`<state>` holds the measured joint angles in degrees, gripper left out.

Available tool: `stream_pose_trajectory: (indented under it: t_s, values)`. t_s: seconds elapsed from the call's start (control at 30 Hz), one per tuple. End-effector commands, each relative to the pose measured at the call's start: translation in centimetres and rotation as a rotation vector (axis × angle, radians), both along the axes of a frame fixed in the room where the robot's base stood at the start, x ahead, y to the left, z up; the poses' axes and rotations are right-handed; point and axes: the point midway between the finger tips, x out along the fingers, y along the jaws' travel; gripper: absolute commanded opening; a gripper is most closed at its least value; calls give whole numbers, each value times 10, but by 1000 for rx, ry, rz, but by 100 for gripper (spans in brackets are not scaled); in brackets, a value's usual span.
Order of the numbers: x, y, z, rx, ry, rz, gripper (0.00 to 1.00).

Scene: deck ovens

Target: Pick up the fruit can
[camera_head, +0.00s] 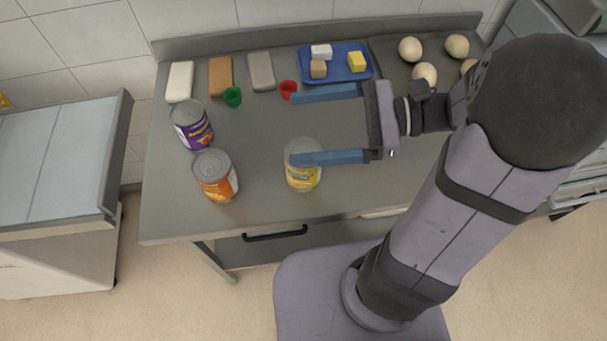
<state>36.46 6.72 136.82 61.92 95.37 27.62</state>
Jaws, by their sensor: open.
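Three cans stand upright on the steel table. One has a purple and yellow label (193,127), one has an orange label (216,178), and one has a yellow label (303,178). The labels are too small to read, so I cannot tell which is the fruit can. My gripper (291,129) is open and empty, its two blue fingers pointing left above the table. The near finger passes in front of the yellow can's upper part and hides some of it. I cannot tell whether it touches that can. The purple and orange cans are left of my fingers.
A green cup (232,97) and a red cup (288,88) stand behind the cans. White, brown and grey blocks (261,71) lie at the back. A blue tray (337,76) holds small blocks. Pale dough balls (410,48) lie back right. The table's middle is clear.

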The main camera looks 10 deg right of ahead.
Motion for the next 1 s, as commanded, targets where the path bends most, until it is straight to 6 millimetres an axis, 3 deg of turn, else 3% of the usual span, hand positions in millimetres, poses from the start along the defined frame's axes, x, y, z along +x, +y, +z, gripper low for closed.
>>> stream_pose_trajectory:
  t_s: [0.17,0.47,0.8,1.0]
  values:
    - [34,-37,8,242,34,-203,88]
    - [32,-32,-62,229,36,-189,88]
    - [31,-31,-155,224,33,-185,88]
    - [31,-32,-189,221,29,-185,88]
